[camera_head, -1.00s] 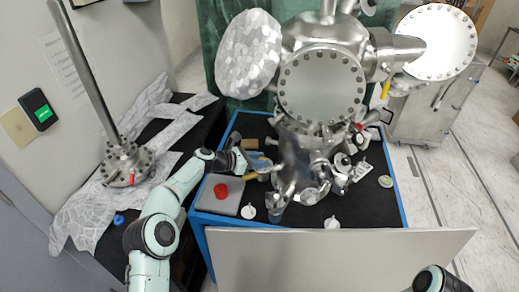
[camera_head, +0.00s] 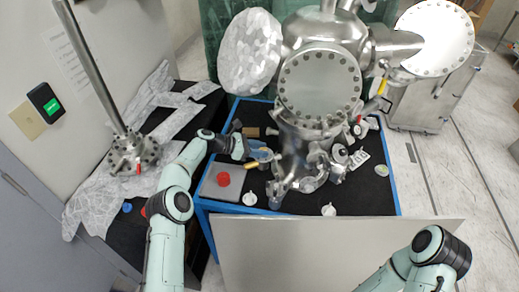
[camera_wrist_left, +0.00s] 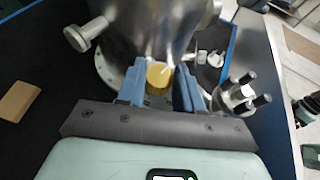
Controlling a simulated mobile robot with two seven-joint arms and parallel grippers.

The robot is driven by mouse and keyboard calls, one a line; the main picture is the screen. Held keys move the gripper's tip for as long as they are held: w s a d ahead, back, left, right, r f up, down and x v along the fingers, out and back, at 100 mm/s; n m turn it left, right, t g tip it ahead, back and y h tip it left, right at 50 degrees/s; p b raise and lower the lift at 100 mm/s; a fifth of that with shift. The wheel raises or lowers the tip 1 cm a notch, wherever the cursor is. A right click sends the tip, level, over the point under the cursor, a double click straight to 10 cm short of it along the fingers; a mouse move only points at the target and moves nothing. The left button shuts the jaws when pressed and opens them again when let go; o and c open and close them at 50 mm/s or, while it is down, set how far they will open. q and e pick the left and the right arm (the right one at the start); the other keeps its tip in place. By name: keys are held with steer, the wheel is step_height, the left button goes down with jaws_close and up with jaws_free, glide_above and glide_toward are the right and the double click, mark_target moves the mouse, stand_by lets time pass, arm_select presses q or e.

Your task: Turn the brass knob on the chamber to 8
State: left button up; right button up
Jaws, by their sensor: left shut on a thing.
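The chamber (camera_head: 318,85) is a shiny steel vessel with bolted round flanges in the middle of the head view. Its lower body also fills the top of the left wrist view (camera_wrist_left: 150,35). The brass knob (camera_wrist_left: 158,76) is a small yellow cylinder low on the chamber, with a pale mark on top. My left gripper (camera_wrist_left: 160,86) has its two blue fingers on either side of the knob and is shut on it. In the head view the left gripper (camera_head: 262,155) is at the chamber's lower left. I cannot read any number. My right gripper is out of view.
The chamber stands on a black-topped table with a blue frame (camera_head: 240,208). A grey box with a red cap (camera_head: 223,180) and small white fittings (camera_head: 249,198) lie nearby. A grey panel (camera_head: 330,250) is in front. A tan block (camera_wrist_left: 18,99) lies left.

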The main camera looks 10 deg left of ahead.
arm_select(q)
steer(key=o, duration=1)
steer(key=shift+o, duration=0.2)
steer(key=v, duration=1.3)
steer(key=shift+a, duration=0.2)
